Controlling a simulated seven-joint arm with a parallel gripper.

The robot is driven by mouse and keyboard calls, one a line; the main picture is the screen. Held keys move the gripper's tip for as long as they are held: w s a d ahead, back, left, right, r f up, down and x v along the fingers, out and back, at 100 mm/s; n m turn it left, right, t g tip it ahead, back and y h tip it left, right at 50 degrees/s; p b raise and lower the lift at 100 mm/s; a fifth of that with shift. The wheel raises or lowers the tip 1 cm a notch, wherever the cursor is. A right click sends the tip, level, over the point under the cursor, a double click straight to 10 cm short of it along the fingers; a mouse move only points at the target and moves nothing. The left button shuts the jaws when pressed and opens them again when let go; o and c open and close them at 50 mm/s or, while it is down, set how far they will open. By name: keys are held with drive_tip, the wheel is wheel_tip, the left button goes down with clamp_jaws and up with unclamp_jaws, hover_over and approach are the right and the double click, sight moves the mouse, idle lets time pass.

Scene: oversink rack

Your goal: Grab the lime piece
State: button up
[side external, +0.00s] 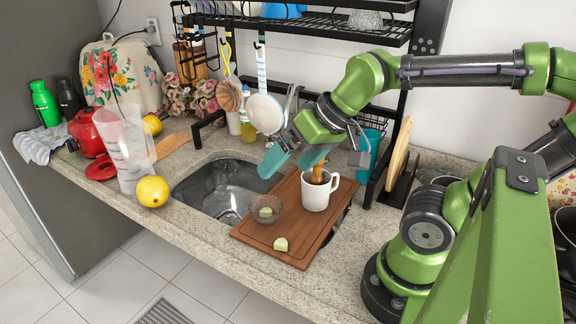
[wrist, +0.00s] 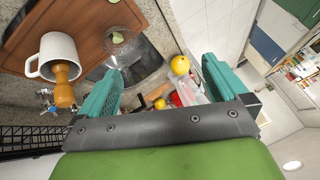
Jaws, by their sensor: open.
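A pale green lime piece (side external: 281,244) lies on the front part of the brown wooden cutting board (side external: 262,237). Another lime piece (side external: 266,212) sits in a small clear bowl (side external: 277,216) on the board; this one also shows in the wrist view (wrist: 117,37). A bit of pale green at the top edge of the wrist view (wrist: 114,2) is probably the loose piece. My gripper (side external: 292,160) is open and empty, with teal fingers, above the back of the board and sink edge. In the wrist view my gripper (wrist: 162,70) has nothing between its fingers.
A white mug (side external: 315,196) holding a wooden-handled tool stands on the board, just below my gripper. The sink (side external: 215,185) opens left of the board. A black rack (side external: 310,25) with hanging utensils is behind. A lemon (side external: 152,191) and clear pitcher (side external: 124,150) stand left.

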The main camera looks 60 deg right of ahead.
drive_tip(key=shift+s+r+t, duration=0.1)
drive_tip(key=shift+s+t, duration=0.2)
drive_tip(key=shift+s, duration=0.05)
drive_tip(key=shift+c, duration=0.6)
drive_tip(key=shift+s+d+r, duration=0.1)
drive_tip(key=shift+r, duration=0.1)
drive_tip(key=shift+c, duration=1.1)
drive_tip(key=c, duration=0.5)
drive_tip(key=n+g+h, duration=0.1)
drive_tip(key=n+g, duration=0.3)
drive_tip(key=g, duration=0.3)
hover_over(282, 241)
drive_tip(key=w+a, duration=0.1)
drive_tip(key=w, duration=0.1)
wheel_tip(282, 241, down, 6)
drive_tip(key=n+g+h, duration=0.1)
drive_tip(key=n+g, duration=0.1)
drive_tip(key=f, duration=0.5)
drive_tip(key=s+f, duration=0.1)
drive_tip(key=f, duration=0.5)
drive_tip(key=d+f, duration=0.1)
drive_tip(key=f, duration=0.4)
drive_tip(key=shift+s+f, duration=0.25)
drive_tip(key=shift+s, duration=0.15)
